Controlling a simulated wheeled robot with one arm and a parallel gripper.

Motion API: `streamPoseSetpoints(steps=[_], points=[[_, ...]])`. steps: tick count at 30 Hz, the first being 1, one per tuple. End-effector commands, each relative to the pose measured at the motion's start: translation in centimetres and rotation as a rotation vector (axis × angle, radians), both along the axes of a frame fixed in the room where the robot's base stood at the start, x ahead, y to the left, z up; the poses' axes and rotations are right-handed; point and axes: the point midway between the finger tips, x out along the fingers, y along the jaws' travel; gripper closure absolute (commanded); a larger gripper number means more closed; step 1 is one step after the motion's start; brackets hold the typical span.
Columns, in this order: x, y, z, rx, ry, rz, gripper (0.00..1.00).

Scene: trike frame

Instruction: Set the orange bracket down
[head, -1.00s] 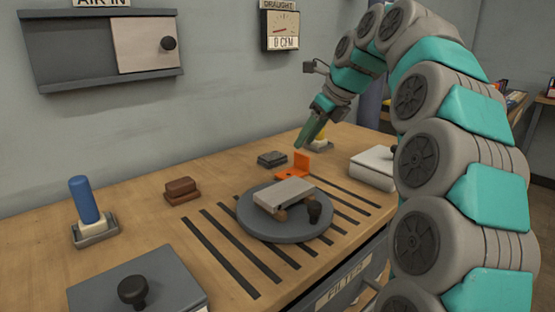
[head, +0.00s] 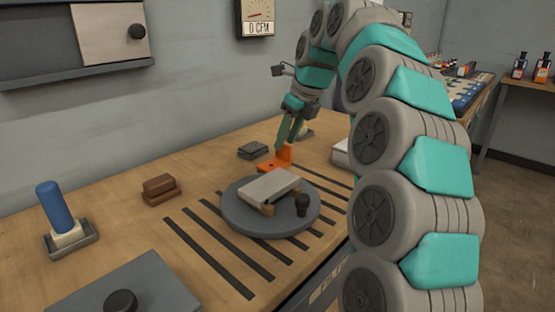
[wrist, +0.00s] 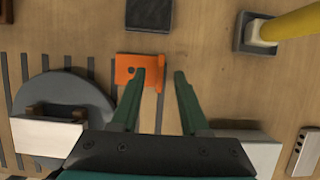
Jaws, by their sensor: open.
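The orange bracket (head: 273,165) is an L-shaped piece with a flat plate and an upright flange. It rests on the wooden table just behind the round grey disc (head: 240,218). In the wrist view the bracket (wrist: 127,68) lies under and left of my left finger, and its upright edge shows between the two fingers. My gripper (head: 287,138) points down at the bracket's upright flange. In the wrist view my gripper (wrist: 160,76) has its green fingers spread apart, with nothing clamped. Whether a finger touches the bracket cannot be told.
A grey block (head: 268,186) and a dark knob (head: 302,205) are on the disc. A dark grey block (head: 253,151), a brown block (head: 160,189) and a blue-handled tool (head: 54,205) stand on the table. A yellow-handled item (wrist: 285,27) stands in a holder. Dark strips line the table.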

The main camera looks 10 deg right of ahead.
Motion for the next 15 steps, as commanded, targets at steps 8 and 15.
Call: streamPoseSetpoints(steps=[8, 15], points=[[0.9, 0.7, -2.6, 0.001, 0.003, 0.002, 0.55], [0.9, 0.7, -2.6, 0.001, 0.002, 0.002, 0.61]])
